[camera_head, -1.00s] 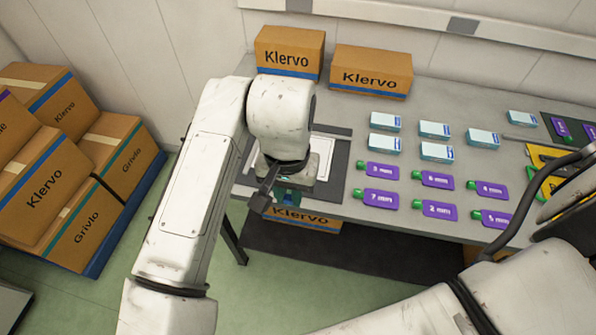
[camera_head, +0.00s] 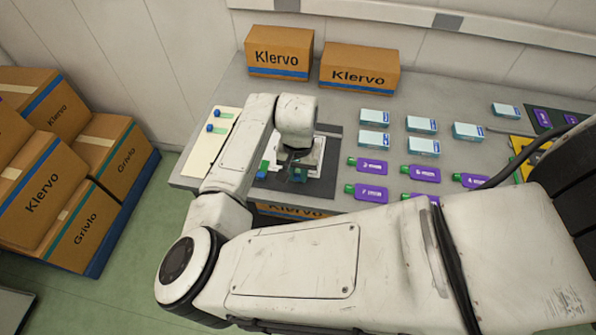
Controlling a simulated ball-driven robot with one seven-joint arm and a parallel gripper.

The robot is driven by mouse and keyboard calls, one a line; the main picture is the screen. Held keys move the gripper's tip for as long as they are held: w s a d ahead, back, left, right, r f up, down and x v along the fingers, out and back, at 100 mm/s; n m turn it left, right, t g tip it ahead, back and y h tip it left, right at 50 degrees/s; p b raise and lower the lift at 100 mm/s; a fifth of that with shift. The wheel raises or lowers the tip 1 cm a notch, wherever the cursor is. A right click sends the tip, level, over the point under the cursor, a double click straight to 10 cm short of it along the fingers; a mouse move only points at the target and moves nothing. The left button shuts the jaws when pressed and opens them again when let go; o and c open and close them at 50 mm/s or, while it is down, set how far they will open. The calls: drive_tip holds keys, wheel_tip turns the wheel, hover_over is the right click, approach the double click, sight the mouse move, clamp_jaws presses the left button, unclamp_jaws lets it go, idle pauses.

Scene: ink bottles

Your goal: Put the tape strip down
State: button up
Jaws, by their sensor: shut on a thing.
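My gripper (camera_head: 287,165) is low over the dark mat (camera_head: 331,133) at the left part of the grey table. Its fingers are small and partly hidden by my wrist. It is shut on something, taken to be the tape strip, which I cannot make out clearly. A small teal piece (camera_head: 297,175) shows by the fingers, and a green piece (camera_head: 263,167) lies just left of them. I cannot tell whether either belongs to the strip. A white object (camera_head: 314,155) on the mat is partly covered by my wrist.
A cream board (camera_head: 204,157) with two blue-capped items lies left of my arm. Two Klervo cartons (camera_head: 278,52) (camera_head: 359,70) stand at the back. Stacked cartons (camera_head: 100,150) fill the left floor.

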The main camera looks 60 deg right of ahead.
drive_tip(key=shift+f, duration=0.55)
drive_tip(key=shift+f, duration=0.2)
drive_tip(key=o, duration=0.7)
drive_tip(key=shift+r, duration=0.1)
